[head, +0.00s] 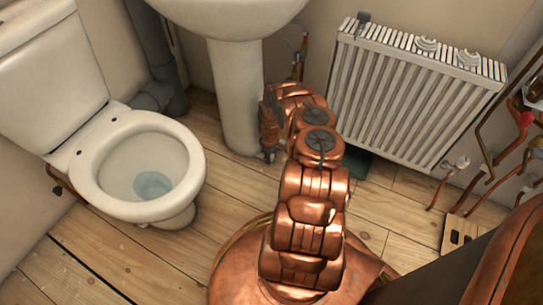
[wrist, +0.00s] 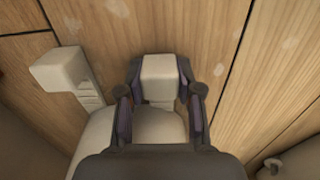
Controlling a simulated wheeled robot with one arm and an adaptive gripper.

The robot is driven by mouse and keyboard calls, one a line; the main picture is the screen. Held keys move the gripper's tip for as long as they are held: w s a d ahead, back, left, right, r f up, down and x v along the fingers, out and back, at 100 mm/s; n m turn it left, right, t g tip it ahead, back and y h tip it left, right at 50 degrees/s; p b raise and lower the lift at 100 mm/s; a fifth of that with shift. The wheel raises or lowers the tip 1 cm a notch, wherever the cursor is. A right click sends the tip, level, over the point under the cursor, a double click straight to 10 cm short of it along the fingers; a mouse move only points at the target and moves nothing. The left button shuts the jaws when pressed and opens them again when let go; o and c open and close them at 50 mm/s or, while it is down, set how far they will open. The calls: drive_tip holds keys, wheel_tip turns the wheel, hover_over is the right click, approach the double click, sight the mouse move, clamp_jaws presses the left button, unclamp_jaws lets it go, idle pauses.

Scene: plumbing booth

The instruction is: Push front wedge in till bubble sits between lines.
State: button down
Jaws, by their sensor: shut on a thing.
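A cream block-like wedge (wrist: 159,82) sits between the two dark fingers of my gripper (wrist: 159,70) in the wrist view, close above the floorboards. My gripper is shut on it. A second cream wedge with a ribbed side (wrist: 68,72) lies to its left, outside the fingers. A pale rounded foot (wrist: 100,130) shows just behind both wedges. In the head view, my gripper (head: 268,128) is low beside the basin pedestal (head: 238,100), at its right side. The wedges are hidden there. I cannot make out a bubble or its lines in either view.
The wooden floor (head: 85,245) at front left is clear.

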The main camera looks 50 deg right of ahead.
drive_tip(key=c, duration=0.8)
unclamp_jaws()
drive_tip(key=shift+o, duration=0.2)
wheel_tip(320, 180, up, 12)
idle(0.6)
